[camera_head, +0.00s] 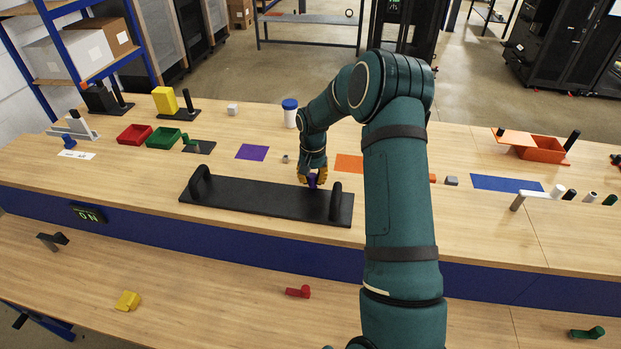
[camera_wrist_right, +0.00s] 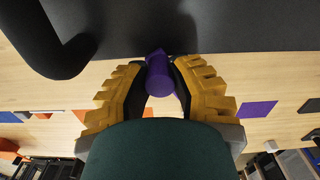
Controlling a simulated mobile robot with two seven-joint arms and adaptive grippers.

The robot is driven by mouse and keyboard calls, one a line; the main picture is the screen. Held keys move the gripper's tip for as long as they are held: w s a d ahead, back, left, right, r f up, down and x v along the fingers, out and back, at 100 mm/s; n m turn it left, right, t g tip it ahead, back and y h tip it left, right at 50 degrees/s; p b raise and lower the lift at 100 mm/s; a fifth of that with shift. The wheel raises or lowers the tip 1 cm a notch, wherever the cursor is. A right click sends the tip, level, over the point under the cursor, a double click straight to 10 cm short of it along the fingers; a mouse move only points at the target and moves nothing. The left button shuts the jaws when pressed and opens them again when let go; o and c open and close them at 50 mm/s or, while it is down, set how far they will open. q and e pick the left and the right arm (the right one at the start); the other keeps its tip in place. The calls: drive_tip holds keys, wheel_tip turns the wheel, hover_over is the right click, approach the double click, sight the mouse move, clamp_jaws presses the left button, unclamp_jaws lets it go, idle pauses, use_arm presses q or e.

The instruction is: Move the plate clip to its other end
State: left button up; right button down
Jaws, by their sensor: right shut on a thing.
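The black plate (camera_head: 262,202) lies on the table with an upright black post at each end. The purple clip (camera_head: 312,180) is at the plate's back edge, close to its right post (camera_head: 335,200). My right gripper (camera_head: 312,177) is shut on the clip, with its yellow fingers on both sides of it. In the right wrist view the clip (camera_wrist_right: 160,76) sits between the fingers (camera_wrist_right: 160,88) against the dark plate (camera_wrist_right: 240,25). I cannot tell whether the clip is seated on the plate edge. My left gripper is not in view.
A purple mat (camera_head: 252,152) and an orange mat (camera_head: 349,163) lie behind the plate. Red (camera_head: 135,134) and green (camera_head: 163,138) bins stand at the left. A blue-lidded jar (camera_head: 290,113) stands behind. The lower front bench holds a yellow part (camera_head: 128,301) and a red part (camera_head: 298,292).

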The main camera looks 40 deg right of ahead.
drive_tip(key=d+n, duration=0.1)
drive_tip(key=n, duration=0.1)
drive_tip(key=d+n, duration=0.1)
drive_tip(key=n, duration=0.2)
drive_tip(key=shift+s+d+b, duration=0.1)
drive_tip(key=shift+d+b, duration=0.1)
drive_tip(key=shift+b, duration=0.1)
drive_tip(key=n, duration=0.2)
drive_tip(key=d+n, duration=0.1)
drive_tip(key=shift+d+n, duration=0.15)
drive_tip(key=shift+n, duration=0.25)
drive_tip(key=shift+w+d+n, duration=0.25)
drive_tip(key=shift+n, duration=0.5)
drive_tip(key=shift+w+d+n, duration=0.25)
drive_tip(key=shift+n, duration=0.5)
drive_tip(key=c, duration=0.7)
unclamp_jaws()
drive_tip(key=shift+c, duration=0.2)
drive_tip(key=shift+r, duration=0.1)
wheel_tip(320, 180, up, 12)
